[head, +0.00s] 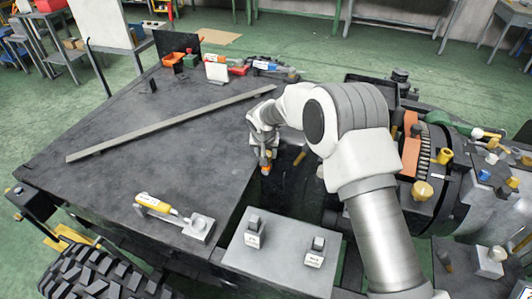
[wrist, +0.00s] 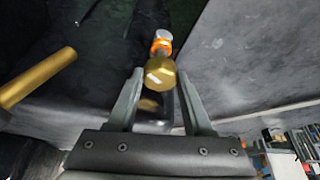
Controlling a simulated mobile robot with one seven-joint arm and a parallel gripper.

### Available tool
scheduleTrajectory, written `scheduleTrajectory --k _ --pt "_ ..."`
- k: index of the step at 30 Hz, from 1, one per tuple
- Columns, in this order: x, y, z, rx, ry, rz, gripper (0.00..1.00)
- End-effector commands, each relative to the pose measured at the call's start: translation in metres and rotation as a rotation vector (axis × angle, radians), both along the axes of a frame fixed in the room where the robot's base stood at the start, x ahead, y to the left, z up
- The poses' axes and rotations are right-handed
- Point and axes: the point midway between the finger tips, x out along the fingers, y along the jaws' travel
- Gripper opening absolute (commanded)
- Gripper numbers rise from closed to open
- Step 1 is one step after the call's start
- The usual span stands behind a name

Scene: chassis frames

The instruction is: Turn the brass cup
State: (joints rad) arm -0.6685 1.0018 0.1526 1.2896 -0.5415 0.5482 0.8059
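A brass cup (wrist: 160,73) with an orange ring and a pale cap beyond it shows in the wrist view, in line with the gap between my fingers. My gripper (wrist: 160,76) is open, one finger on each side of the cup, with a visible gap on both sides. In the head view my gripper (head: 265,161) is low by the dark table's right edge, and a small orange and brass part (head: 266,168) shows at its tip. The cup itself is mostly hidden there.
A brass rod (wrist: 38,78) lies left of my gripper in the wrist view. The dark table (head: 110,170) carries a long grey bar (head: 170,124) and a yellow-handled tool (head: 155,203). A grey block with two switches (head: 275,258) stands in front. Machinery with brass knobs (head: 423,190) crowds the right.

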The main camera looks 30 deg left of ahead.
Motion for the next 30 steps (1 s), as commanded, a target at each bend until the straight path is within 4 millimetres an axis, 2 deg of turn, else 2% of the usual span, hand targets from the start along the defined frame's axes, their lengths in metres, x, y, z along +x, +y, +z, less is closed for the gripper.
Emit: scheduleTrajectory --k 1,5,6,17,30 --pt "0.0000 0.0000 0.0001 0.000 0.000 0.000 0.25" --pt "-0.0001 0.0001 0.0002 0.000 0.000 0.000 0.02" --pt "-0.0001 0.0001 0.0002 0.000 0.000 0.000 0.00" --pt "-0.0006 0.0015 -0.0033 0.001 -0.002 -0.070 0.00" --pt "-0.0007 0.0044 -0.0030 0.002 -0.002 -0.396 0.00"
